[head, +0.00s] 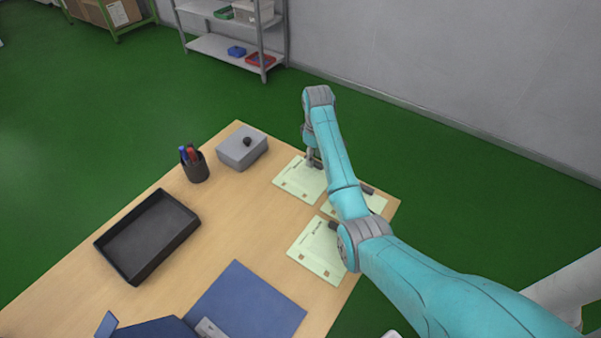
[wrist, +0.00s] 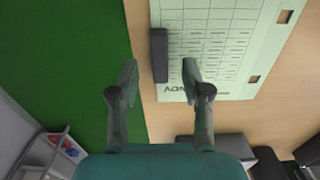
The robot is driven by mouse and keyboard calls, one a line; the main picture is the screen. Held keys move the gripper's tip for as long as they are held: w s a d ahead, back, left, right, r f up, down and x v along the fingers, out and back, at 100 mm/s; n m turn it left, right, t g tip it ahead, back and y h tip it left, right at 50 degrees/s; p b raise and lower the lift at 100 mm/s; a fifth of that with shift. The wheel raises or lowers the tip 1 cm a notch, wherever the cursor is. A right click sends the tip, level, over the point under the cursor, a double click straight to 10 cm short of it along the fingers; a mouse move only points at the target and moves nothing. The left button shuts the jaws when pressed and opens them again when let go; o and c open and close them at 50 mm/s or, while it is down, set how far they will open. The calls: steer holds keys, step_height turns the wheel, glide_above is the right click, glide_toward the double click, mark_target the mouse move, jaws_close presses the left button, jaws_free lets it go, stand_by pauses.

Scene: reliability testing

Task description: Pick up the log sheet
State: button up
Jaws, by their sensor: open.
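Several pale green printed sheets lie on the wooden table in the head view: a far one (head: 297,181), a near one (head: 316,251) and one partly hidden behind my arm (head: 376,203). I cannot tell which is the log sheet by name. My gripper (head: 313,161) is over the edge of the far sheet. In the wrist view, my gripper (wrist: 159,66) is open and empty. A dark bar (wrist: 159,54) along the edge of a gridded sheet (wrist: 222,45) shows between the two fingers. The height of the fingers above it is unclear.
A grey box with a black knob (head: 242,150), a pen cup (head: 195,165), a black tray (head: 148,236) and a blue folder (head: 246,306) are on the table. The table edge and green floor (wrist: 75,55) lie just beside the sheet.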

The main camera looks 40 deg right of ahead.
steer(key=shift+f, duration=0.75)
jaws_close()
steer(key=shift+r, duration=0.1)
